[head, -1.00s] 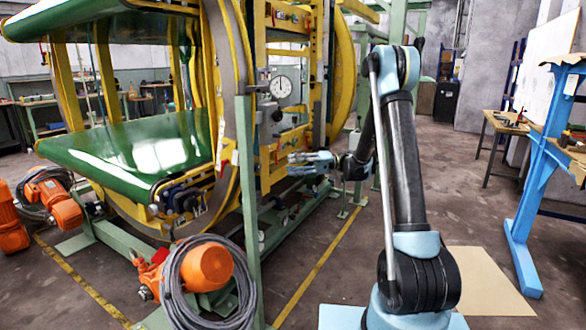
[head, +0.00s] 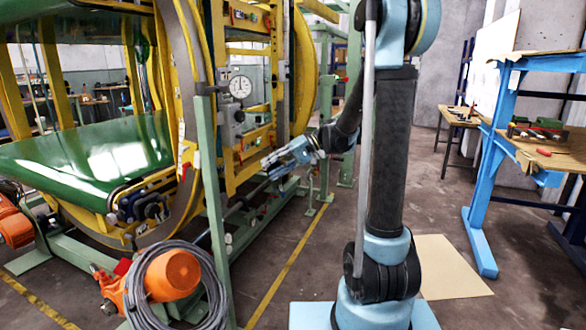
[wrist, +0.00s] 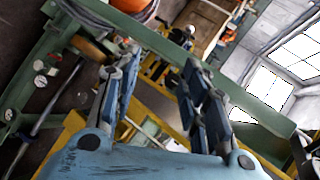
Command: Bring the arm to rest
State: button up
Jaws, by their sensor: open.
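My gripper (head: 288,156) shows in the head view left of my arm's column, pointing left toward the yellow and green ring machine (head: 232,38). In the wrist view my gripper's two dark-padded fingers (wrist: 160,95) stand well apart with nothing between them. The gripper is open and empty. In the head view it overlaps the machine's lower green frame; I cannot tell how large the gap is. My arm's upper link stands upright and its forearm is mostly hidden behind it.
A round gauge (head: 240,87) sits on the machine's near side. An orange motor (head: 172,274) with coiled grey cable is at front left. A blue workbench (head: 481,240) with tools stands at right. Open floor with a yellow line (head: 285,270) lies between.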

jog(key=s+d+f+m+t+h, duration=0.1)
jog(key=s+d+f+h, duration=0.3)
jog(key=s+d, duration=0.4)
jog(key=s+d+f+m+t+h, duration=0.1)
jog(key=s+d+f+h, duration=0.3)
jog(key=s+d, duration=0.5)
jog(key=s+d+f+m+t+h, duration=0.2)
jog(key=s+d+f+h, duration=0.2)
jog(key=s+d, duration=0.4)
jog(key=shift+s+d+f+t, duration=0.3)
jog(key=shift+s+d, duration=0.05)
jog(key=shift+d, duration=0.25)
jog(key=shift+w+f, duration=0.2)
jog(key=shift+w, duration=0.25)
